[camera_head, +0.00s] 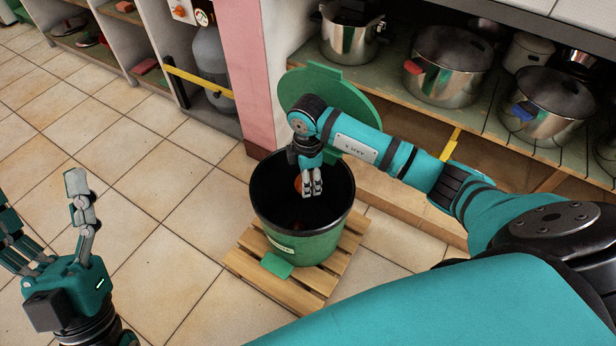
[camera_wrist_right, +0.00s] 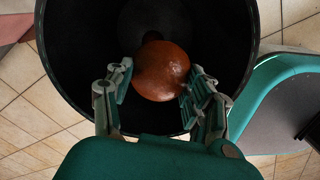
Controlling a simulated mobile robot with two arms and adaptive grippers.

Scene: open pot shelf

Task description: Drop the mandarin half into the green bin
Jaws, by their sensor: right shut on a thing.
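The green bin (camera_head: 318,248) stands open, with a dark inside and its round green lid (camera_head: 296,86) raised behind it. My right gripper (camera_head: 312,192) points down over the bin's mouth. In the right wrist view, my right gripper (camera_wrist_right: 155,90) is shut on the mandarin half (camera_wrist_right: 162,72), its rounded orange-brown skin facing the camera between the fingers. In the head view only a small orange patch of the mandarin half (camera_head: 298,184) shows beside the fingers. My left gripper (camera_head: 42,208) is open and empty, low at the left, well away from the bin.
The bin stands on a wooden slatted pallet (camera_head: 245,262). Shelves with several steel pots (camera_head: 447,68) run along the back right, close to my right arm. The tiled floor (camera_head: 165,190) is clear at left.

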